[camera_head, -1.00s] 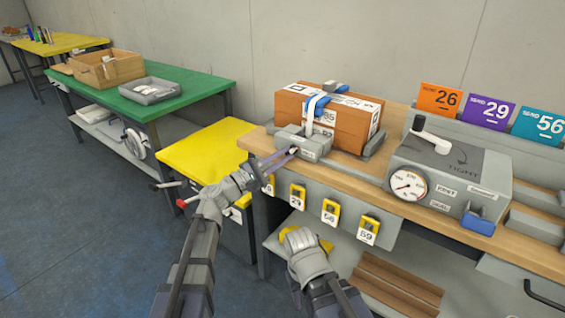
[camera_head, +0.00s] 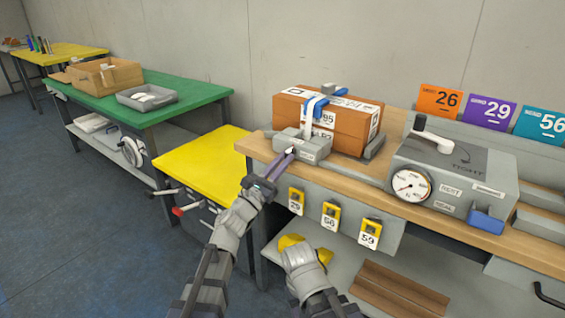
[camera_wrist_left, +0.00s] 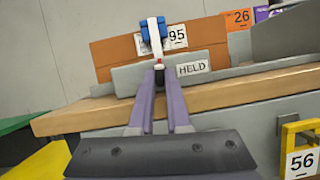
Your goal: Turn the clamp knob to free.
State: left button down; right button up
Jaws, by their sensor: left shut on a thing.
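The grey clamp block (camera_head: 314,148) sits at the table's left front, against a brown box (camera_head: 338,122) with a white strap and blue clip. The block also shows in the left wrist view (camera_wrist_left: 130,78), with a label reading HELD (camera_wrist_left: 193,69). My left gripper (camera_head: 288,154) is shut on the small clamp knob (camera_wrist_left: 159,65) at the block's front face. Its two purple fingers converge there and hide most of the knob. My right gripper (camera_head: 303,260) is low in front of the shelf, below the table edge. Its fingers cannot be made out.
A grey device (camera_head: 455,175) with a dial and white lever stands to the right on the wooden table. Yellow numbered tags (camera_head: 330,214) hang along the front edge. A yellow-topped cabinet (camera_head: 205,160) and green table (camera_head: 190,95) stand left.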

pick_arm(q)
jog(key=shift+n+t+y, duration=0.4)
jog(key=shift+n, duration=0.6)
jog(key=c, duration=1.2)
grip_release()
jog(key=shift+o, duration=0.2)
jog(key=shift+s, duration=0.1)
jog(key=b+v, duration=0.3)
jog(key=v, duration=0.4)
jog(key=shift+s+a+f, duration=0.15)
jog(key=shift+s, duration=0.15)
